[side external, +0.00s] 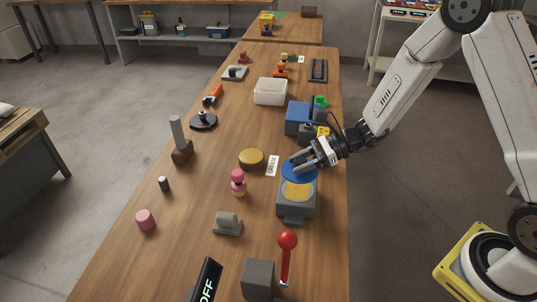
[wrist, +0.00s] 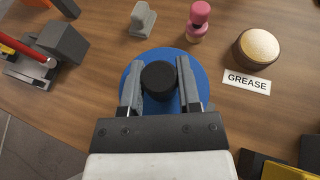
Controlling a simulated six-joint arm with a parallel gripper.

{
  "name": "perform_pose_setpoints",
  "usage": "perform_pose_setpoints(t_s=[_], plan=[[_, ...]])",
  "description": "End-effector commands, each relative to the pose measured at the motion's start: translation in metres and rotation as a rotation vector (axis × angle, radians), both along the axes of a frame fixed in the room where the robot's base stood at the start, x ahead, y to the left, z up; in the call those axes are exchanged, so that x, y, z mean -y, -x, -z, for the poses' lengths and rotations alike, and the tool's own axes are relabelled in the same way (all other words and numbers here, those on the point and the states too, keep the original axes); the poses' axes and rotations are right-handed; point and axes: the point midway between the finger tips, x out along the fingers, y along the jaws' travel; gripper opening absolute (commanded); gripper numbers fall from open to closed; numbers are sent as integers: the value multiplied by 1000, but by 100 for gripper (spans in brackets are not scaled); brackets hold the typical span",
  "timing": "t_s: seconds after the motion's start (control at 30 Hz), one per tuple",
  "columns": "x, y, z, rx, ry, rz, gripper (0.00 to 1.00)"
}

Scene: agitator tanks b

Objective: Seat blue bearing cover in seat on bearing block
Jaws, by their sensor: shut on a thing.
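The blue bearing cover (side external: 311,174) is a round blue disc with a black knob (wrist: 158,78) on top. My gripper (side external: 298,163) is shut on the cover by its knob; in the wrist view the fingers (wrist: 159,82) stand on either side of the knob. The grey bearing block (side external: 294,209) stands at the right of the table, with a round yellow seat (side external: 297,190) on top. In the side view the cover overlaps the block's far part and leaves much of the seat showing. It appears above the block. The wrist view hides the block behind the cover and gripper.
A brass-topped round tin (side external: 251,158) and a GREASE label (side external: 272,166) lie left of the cover. A pink figure-like piece (side external: 238,182), a grey part (side external: 227,223) and a red-knobbed lever (side external: 287,250) stand nearby. Blue and dark blocks (side external: 298,117) stand behind.

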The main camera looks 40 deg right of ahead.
Motion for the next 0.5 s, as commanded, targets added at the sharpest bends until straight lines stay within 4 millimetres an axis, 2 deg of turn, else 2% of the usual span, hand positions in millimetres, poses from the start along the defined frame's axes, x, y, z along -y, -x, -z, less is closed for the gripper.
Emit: perform_pose_setpoints(t_s=[0.5], plan=[[0, 0, 34, 0, -1, 0, 0]])
